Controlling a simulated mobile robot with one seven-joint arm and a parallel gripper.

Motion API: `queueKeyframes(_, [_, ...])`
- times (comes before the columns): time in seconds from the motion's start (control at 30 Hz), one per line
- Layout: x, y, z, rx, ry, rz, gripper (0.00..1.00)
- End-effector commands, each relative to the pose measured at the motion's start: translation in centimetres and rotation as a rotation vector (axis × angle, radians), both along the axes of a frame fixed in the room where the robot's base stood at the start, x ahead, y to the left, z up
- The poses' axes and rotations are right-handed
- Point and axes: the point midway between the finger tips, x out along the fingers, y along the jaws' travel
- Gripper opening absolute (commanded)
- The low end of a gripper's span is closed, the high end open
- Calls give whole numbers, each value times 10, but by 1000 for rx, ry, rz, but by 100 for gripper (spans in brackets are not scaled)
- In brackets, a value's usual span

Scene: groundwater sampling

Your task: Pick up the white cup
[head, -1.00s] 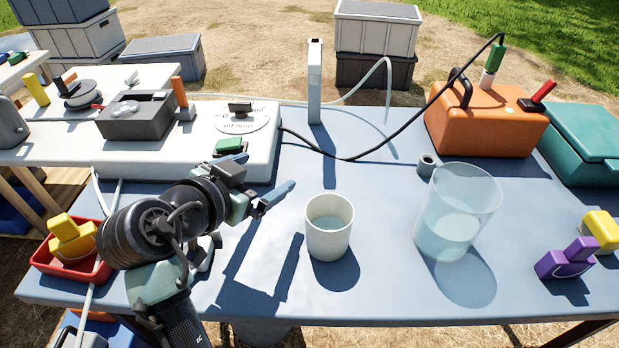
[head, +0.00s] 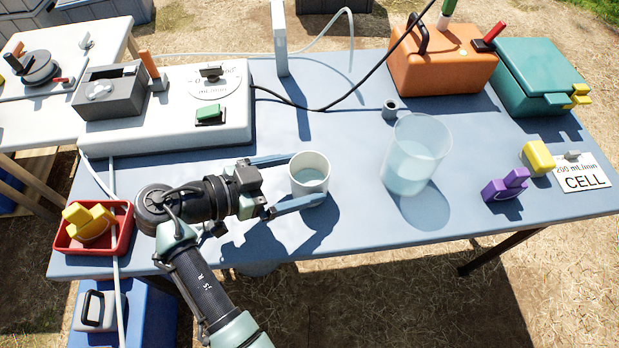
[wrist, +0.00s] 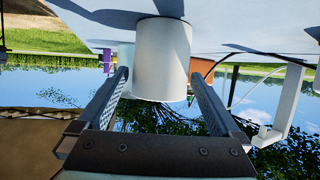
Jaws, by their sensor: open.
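The white cup (head: 309,174) stands upright on the blue-grey table (head: 350,230). My gripper (head: 303,180) is open, level with the table, with one finger on the far side of the cup and one on the near side. In the wrist view the cup (wrist: 162,60) appears upside down, ahead of and between the two finger tips (wrist: 166,85). I cannot tell whether either finger touches it.
A clear beaker (head: 415,155) of liquid stands right of the cup. A small grey ring (head: 390,110), an orange case (head: 445,62) and a purple block (head: 506,187) lie beyond. A white control box (head: 165,110) is at the left.

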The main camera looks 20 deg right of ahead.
Motion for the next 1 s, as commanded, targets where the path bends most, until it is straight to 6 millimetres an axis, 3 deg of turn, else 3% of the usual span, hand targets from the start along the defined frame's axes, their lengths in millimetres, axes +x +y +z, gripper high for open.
queueKeyframes(0.5, [5,-49,-29,2,1,0,100])
queueKeyframes(0.8, [6,-53,-30,2,-1,3,100])
queueKeyframes(1.0, [6,-53,-30,2,-1,3,64])
